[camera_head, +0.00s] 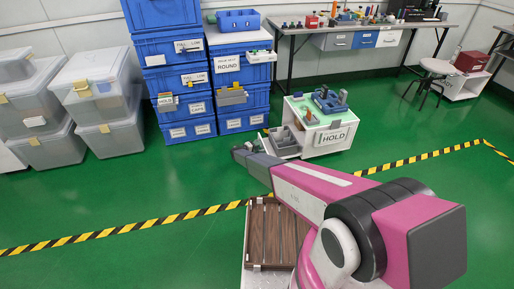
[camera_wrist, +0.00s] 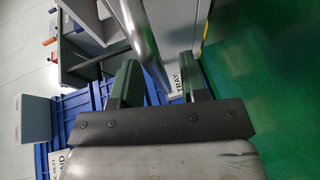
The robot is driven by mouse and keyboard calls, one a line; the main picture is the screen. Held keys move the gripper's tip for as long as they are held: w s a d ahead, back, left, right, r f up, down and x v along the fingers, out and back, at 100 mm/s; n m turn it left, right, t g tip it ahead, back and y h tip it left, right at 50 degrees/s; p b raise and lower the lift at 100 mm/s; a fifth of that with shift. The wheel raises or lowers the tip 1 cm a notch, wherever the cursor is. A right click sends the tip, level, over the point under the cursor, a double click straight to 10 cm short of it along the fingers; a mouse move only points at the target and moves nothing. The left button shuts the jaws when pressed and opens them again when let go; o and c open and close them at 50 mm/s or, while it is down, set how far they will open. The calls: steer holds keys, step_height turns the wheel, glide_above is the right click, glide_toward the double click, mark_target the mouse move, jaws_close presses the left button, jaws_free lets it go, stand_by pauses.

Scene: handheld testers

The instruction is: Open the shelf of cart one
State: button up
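My gripper (camera_head: 238,151) is left of the cart in the head view. In the wrist view my gripper (camera_wrist: 161,66) has its two dark fingers apart. A grey metal bar (camera_wrist: 143,48) shows between the fingers; I cannot tell whether it touches them.
Stacked blue crates (camera_head: 184,90) stand behind my gripper and clear bins (camera_head: 98,95) at the far left. A workbench (camera_head: 345,29) runs along the back wall. The floor right of the cart is clear. Yellow-black tape (camera_head: 120,228) crosses the floor.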

steer(key=v, duration=1)
steer(key=shift+s, duration=0.1)
steer(key=s+d+r+m+g+y, duration=0.15)
steer(key=s+d+r+g, duration=0.25)
steer(key=s+d+r, duration=0.55)
steer(key=s+d+r+m+g+y, duration=0.1)
steer(key=s+d+r+m+g, duration=0.4)
steer(key=d+r, duration=0.7)
steer(key=s+d+r+y, duration=0.3)
steer(key=s+r, duration=0.3)
steer(key=s, duration=0.3)
steer(key=s+d+r+g+y, duration=0.1)
steer(key=s+d+r+y, duration=0.2)
steer(key=s+r, duration=0.4)
steer(key=s+d+r+y, duration=0.3)
steer(key=s+r, duration=0.4)
steer(key=s, duration=0.5)
steer(key=shift+d+m, duration=0.35)
steer(key=shift+d, duration=0.3)
